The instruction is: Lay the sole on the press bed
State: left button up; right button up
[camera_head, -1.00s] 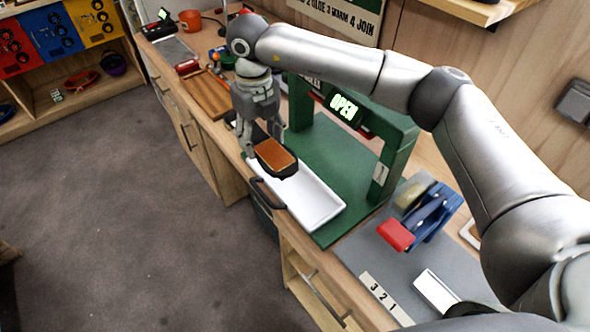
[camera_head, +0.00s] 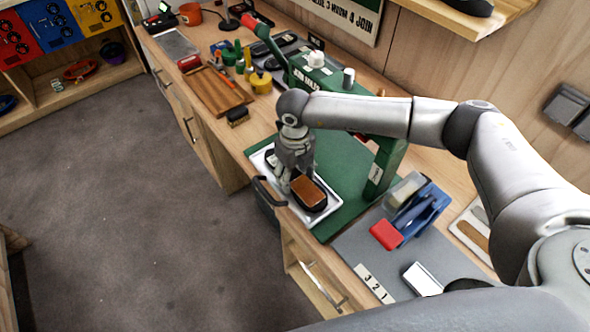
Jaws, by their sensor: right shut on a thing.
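The sole (camera_head: 309,190), dark-edged with a brown patch on top, is low over the white tray-like bed (camera_head: 327,213) of the green press. My right gripper (camera_head: 288,183) is shut on it, pointing down. The gripper hides the sole's middle; a dark part at the gripper's far left side looks like its other end. I cannot tell whether the sole touches the bed. The press (camera_head: 385,160) has a green frame on a green base plate, partly hidden by my right arm. My left gripper is not in view.
A blue holder with a red block (camera_head: 386,234) and a white pad (camera_head: 422,279) lie on the grey mat to the right. A wooden tray (camera_head: 217,92), a brush (camera_head: 237,116) and several small pots stand at the left. Drawers below have protruding handles.

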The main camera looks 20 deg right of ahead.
aim_at(295, 177)
jog(key=o, duration=1.2)
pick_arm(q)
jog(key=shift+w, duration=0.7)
pick_arm(e)
jog(key=shift+r, duration=0.25)
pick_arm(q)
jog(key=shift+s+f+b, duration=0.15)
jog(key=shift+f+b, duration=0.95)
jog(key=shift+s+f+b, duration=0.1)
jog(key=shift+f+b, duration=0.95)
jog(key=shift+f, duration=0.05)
pick_arm(e)
jog(key=shift+r, duration=5.8)
jog(key=shift+s+f, duration=0.1)
